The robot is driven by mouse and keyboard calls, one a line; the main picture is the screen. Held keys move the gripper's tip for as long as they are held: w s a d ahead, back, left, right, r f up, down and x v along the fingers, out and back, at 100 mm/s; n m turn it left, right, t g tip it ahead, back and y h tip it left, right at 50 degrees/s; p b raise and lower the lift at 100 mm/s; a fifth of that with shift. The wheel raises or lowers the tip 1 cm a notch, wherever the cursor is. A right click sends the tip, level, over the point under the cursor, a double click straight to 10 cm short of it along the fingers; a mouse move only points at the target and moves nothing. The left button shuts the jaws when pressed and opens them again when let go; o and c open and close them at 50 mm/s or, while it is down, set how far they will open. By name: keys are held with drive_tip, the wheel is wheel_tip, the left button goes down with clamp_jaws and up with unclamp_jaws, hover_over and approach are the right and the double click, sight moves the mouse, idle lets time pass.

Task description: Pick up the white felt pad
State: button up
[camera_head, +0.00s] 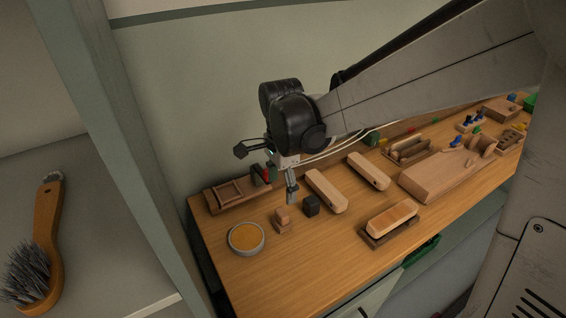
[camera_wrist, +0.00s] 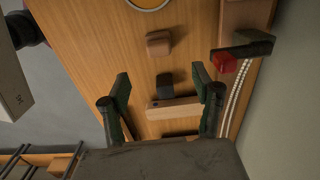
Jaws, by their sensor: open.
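I cannot make out a white felt pad in either view. My gripper (camera_head: 266,172) hangs above the back left part of the workbench, its two fingers spread and nothing between them. In the wrist view the open fingers (camera_wrist: 161,82) frame a small dark block (camera_wrist: 165,80) and part of a pale wooden brush back (camera_wrist: 178,109), both lower down on the bench. The dark block also shows in the head view (camera_head: 311,206), beside a small tan block (camera_head: 282,219). The gripper hides part of the bench's back edge.
The wooden bench (camera_head: 245,285) stands against a wall. It holds a round dish (camera_head: 246,238), a wooden tray (camera_head: 215,200), two long brush backs, a block in a holder (camera_head: 391,222) and a large wooden board (camera_head: 435,180). The front left is clear. A handled brush (camera_head: 40,240) lies on a shelf.

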sight(282, 212)
wheel_tip(282, 212, down, 14)
drive_tip(key=shift+s+r+b, duration=0.1)
drive_tip(key=shift+s+b, duration=0.05)
drive_tip(key=shift+b, duration=0.8)
drive_tip(key=shift+c, duration=0.4)
drive_tip(key=c, duration=1.3)
drive_tip(key=shift+o, duration=0.2)
drive_tip(key=shift+r, duration=0.1)
drive_tip(key=shift+r, duration=0.1)
wheel_tip(282, 212, up, 4)
drive_tip(key=shift+r+p, duration=0.1)
drive_tip(key=shift+p, duration=0.3)
drive_tip(key=s+a+r+p, duration=0.1)
drive_tip(key=s+a+r, duration=0.5)
drive_tip(key=s+a, duration=0.2)
drive_tip(key=shift+s+r, duration=0.25)
drive_tip(key=shift+s, duration=0.05)
